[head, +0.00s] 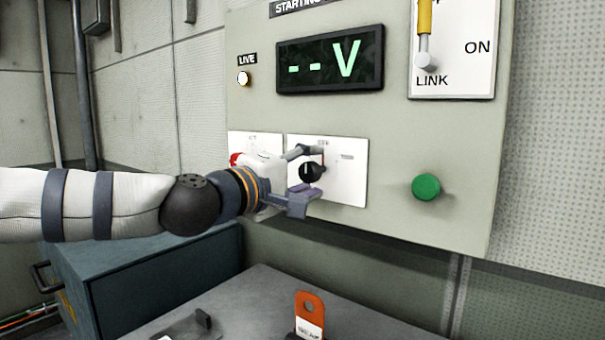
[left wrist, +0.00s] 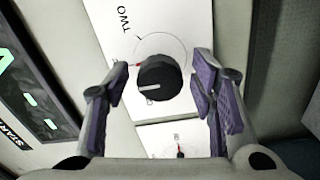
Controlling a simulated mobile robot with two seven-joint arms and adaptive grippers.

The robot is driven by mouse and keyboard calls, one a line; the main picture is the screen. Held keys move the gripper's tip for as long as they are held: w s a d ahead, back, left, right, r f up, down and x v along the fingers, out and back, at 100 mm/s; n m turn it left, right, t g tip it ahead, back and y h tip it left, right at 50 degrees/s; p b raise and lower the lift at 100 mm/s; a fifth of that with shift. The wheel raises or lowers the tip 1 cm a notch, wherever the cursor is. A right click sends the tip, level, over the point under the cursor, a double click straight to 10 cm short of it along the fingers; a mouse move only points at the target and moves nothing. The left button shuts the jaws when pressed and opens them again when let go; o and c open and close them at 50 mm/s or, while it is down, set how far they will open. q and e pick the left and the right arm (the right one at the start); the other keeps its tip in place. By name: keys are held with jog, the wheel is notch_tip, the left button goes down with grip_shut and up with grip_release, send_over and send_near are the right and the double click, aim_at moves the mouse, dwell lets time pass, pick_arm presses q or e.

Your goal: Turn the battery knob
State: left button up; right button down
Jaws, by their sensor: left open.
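A black round knob (head: 311,172) sits on a white plate (head: 347,183) low on the grey panel; its name label is not readable. My left gripper (head: 303,176) is at this plate with its jaws open, one finger above the knob and one below. In the left wrist view the knob (left wrist: 160,78) lies between the two open fingers (left wrist: 160,92), with a gap on each side. A white line on its face points left in that view. The word TWO and a small red mark show on the plate beside it. My right gripper is not in view.
A second white plate (head: 240,143) with a red part (head: 236,159) is left of the knob, partly hidden by my gripper. A voltage display (head: 330,60), a LIVE lamp (head: 243,78), a LINK switch (head: 424,40) and a green button (head: 425,187) are around. An orange tag (head: 310,310) stands below.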

pick_arm(q)
jog(key=v, duration=1.2)
